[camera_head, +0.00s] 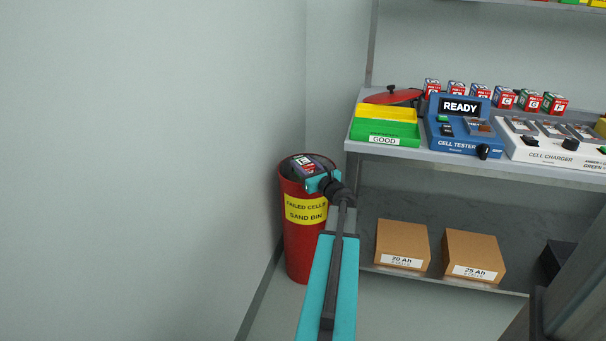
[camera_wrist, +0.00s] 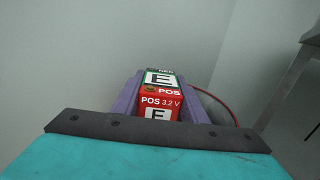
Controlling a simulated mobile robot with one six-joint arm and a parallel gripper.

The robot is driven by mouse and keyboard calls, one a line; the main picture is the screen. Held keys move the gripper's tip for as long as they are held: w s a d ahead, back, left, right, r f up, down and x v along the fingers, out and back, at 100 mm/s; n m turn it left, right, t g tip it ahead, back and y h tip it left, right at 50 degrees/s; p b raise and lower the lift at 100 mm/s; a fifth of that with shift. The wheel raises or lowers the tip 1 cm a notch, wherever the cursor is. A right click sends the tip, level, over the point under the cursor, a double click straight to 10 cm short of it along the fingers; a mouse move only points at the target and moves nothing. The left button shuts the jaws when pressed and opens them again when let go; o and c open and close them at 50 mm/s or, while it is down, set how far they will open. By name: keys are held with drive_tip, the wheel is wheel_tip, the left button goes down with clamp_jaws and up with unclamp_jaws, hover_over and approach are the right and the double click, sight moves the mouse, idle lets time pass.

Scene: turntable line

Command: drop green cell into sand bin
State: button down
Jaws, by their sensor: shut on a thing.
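My gripper (camera_head: 309,166) is over the mouth of the red sand bin (camera_head: 298,245), which has a yellow "FAILED CELLS SAND BIN" label. In the wrist view, its purple fingers (camera_wrist: 158,92) are shut on a cell marked E (camera_wrist: 160,103), with a red "POS 3.2 V" face and a green-edged, white-lettered top face. The cell shows small and dark in the head view (camera_head: 302,161). A red curve of the bin rim (camera_wrist: 223,98) shows behind the right finger. My gripper hides most of the bin's inside.
Walls stand close behind and left of the bin. To the right, a grey shelf (camera_head: 480,168) carries a green "GOOD" tray (camera_head: 370,130), a yellow tray, a blue cell tester (camera_head: 455,143) reading "READY", a white charger (camera_head: 545,150) and several cells. Two cardboard boxes (camera_head: 402,242) sit below.

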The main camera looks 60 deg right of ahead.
drive_tip(key=shift+s+a+f+b, duration=0.15)
drive_tip(key=shift+f+b, duration=0.65)
drive_tip(key=shift+f, duration=1.05)
drive_tip(key=c, duration=1.1)
unclamp_jaws()
drive_tip(key=shift+f, duration=0.2)
drive_tip(key=shift+r, duration=0.15)
drive_tip(key=shift+r, duration=0.1)
drive_tip(key=shift+s+a+r, duration=0.1)
drive_tip(key=shift+s+a, duration=0.25)
drive_tip(key=shift+s, duration=0.3)
drive_tip(key=shift+p+v, duration=1)
drive_tip(key=shift+v, duration=4.1)
drive_tip(key=shift+w, duration=0.15)
